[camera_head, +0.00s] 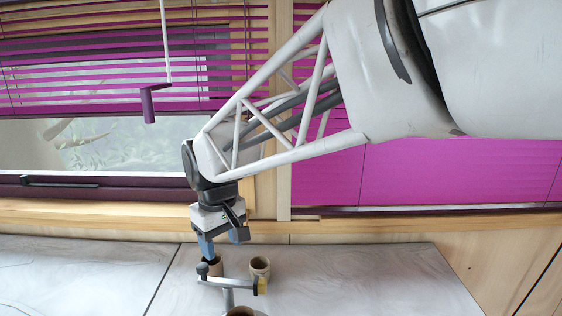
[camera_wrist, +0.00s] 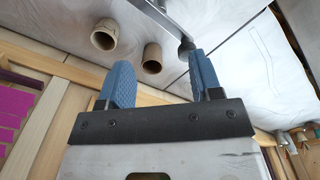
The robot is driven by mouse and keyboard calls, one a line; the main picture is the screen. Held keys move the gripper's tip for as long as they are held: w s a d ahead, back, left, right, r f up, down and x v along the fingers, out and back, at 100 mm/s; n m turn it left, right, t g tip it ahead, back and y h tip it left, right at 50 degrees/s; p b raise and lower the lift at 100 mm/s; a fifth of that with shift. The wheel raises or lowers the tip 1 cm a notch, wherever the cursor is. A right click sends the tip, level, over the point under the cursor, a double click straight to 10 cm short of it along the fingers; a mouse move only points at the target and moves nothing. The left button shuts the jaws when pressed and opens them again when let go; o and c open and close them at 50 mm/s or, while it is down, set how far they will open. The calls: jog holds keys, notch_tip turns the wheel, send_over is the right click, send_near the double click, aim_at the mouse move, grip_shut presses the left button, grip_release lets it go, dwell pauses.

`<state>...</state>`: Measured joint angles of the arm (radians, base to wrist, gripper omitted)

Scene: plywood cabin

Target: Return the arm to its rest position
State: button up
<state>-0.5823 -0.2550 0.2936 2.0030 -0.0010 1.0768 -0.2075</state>
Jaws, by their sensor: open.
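My gripper (camera_head: 207,250) hangs at the end of my arm above the pale worktop, pointing down. In the wrist view its two blue fingers (camera_wrist: 161,75) stand apart with nothing held between them. In the head view the fingertips appear close to a brown tube-like cup and the dark knob of a grey bar; the exact gap cannot be told.
Brown hollow cups (camera_head: 260,267) stand on the pale worktop (camera_head: 365,280), with a grey bar (camera_head: 228,282) beside them. Behind is a window with purple blinds (camera_head: 60,75) and a hanging purple crank (camera_head: 148,104). Worktop to the right is clear.

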jog(key=s+d+m+t, duration=0.1)
jog(key=s+d+m, duration=0.15)
jog(key=d, duration=0.65)
jog(key=s+d+m, duration=0.2)
jog(key=s+d, duration=0.2)
jog(key=d, duration=0.6)
jog(key=s+d+f+m+t, duration=0.1)
jog(key=s+d+f+m, duration=0.2)
jog(key=s+d, duration=0.7)
jog(key=shift+s+d+m, duration=0.35)
jog(key=shift+d+m, duration=0.5)
jog(key=shift+d, duration=0.2)
